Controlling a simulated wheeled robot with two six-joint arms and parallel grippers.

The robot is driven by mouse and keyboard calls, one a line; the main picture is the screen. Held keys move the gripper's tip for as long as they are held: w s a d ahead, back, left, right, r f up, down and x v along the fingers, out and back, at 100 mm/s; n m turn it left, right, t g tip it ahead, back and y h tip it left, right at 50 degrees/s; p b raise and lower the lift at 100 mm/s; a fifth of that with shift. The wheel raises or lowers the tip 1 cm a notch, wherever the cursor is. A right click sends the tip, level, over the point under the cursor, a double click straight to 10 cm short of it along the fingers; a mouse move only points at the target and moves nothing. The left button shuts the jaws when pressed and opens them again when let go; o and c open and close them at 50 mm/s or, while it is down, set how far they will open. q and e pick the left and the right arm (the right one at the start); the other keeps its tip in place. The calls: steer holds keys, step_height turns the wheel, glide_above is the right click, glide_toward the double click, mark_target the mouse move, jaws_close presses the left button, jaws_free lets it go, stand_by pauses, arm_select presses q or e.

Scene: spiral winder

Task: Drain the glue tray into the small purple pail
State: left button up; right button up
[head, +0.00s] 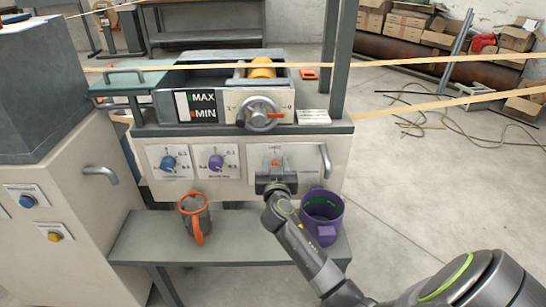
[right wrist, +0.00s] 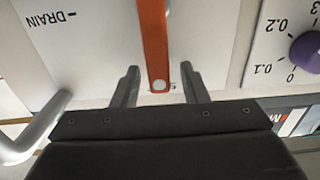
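The glue tray (head: 215,112) is a grey box with a MAX/MIN label, on top of the machine. An orange lever (right wrist: 155,40) on the front panel is beside the word DRAIN in the right wrist view. My right gripper (right wrist: 160,88) is open, with one finger on each side of the lever's end and gaps showing on both sides. In the head view my right gripper (head: 275,182) hides most of the lever. The small purple pail (head: 322,218) stands upright on the lower shelf, below a grey bent tube (head: 325,160). My left gripper is not in view.
A grey can with an orange handle (head: 195,216) stands on the shelf (head: 150,240), left of the pail. Blue (head: 168,163) and purple (head: 216,162) knobs are on the panel left of my gripper. A wooden strip (head: 420,62) runs across above the tray.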

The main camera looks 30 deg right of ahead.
jaws_close()
stand_by(0.3)
